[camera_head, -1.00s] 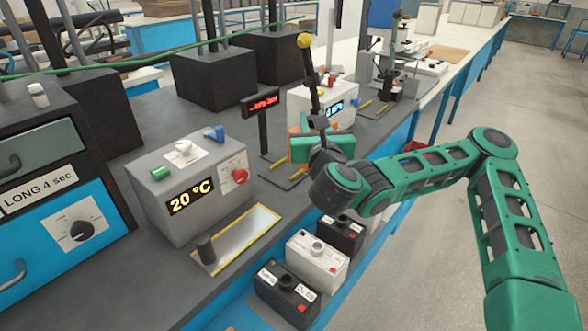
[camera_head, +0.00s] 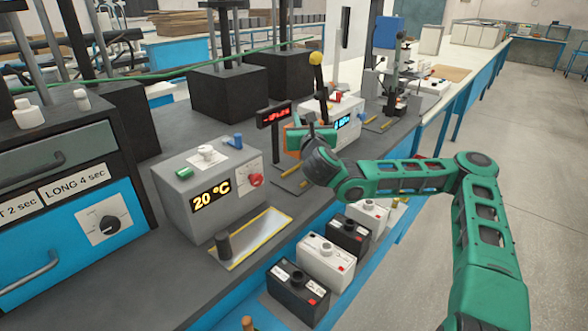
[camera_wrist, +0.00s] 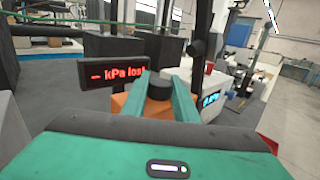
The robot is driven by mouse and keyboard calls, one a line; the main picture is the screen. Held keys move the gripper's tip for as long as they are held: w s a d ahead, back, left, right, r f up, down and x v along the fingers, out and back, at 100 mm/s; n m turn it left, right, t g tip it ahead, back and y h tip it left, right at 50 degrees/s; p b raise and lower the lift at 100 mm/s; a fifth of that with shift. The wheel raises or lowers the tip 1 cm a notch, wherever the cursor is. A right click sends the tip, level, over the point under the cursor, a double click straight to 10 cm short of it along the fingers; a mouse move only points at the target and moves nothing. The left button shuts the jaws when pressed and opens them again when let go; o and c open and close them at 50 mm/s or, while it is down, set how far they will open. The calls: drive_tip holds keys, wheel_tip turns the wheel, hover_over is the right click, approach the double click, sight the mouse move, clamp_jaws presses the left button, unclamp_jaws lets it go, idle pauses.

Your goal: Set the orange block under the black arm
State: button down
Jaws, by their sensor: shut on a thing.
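My gripper (camera_head: 297,134) is shut on the orange block (camera_wrist: 130,103), whose orange side shows between and beside the green fingers in the wrist view. In the head view only a sliver of the block (camera_head: 291,143) shows. A black round piece (camera_wrist: 159,88) shows between the fingers; I cannot tell if it belongs to the block. The black arm (camera_head: 321,88), with a yellow ball on top, stands just behind my gripper in the head view. Its lower end is partly hidden, so I cannot tell whether the block is under it.
A red display on a black post (camera_head: 275,117) stands close left of my gripper. A white box with a blue display (camera_head: 343,112) is just behind. A grey 20 °C box (camera_head: 205,190) and several batteries (camera_head: 325,262) are nearer. Open floor (camera_head: 530,200) lies right.

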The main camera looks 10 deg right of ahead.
drive_tip(key=f, duration=0.5)
drive_tip(key=shift+a+f, duration=0.2)
drive_tip(key=shift+f, duration=0.05)
drive_tip(key=shift+d+f, duration=0.1)
drive_tip(key=shift+f, duration=1.9)
drive_tip(key=c, duration=1.4)
unclamp_jaws()
drive_tip(key=shift+f, duration=0.1)
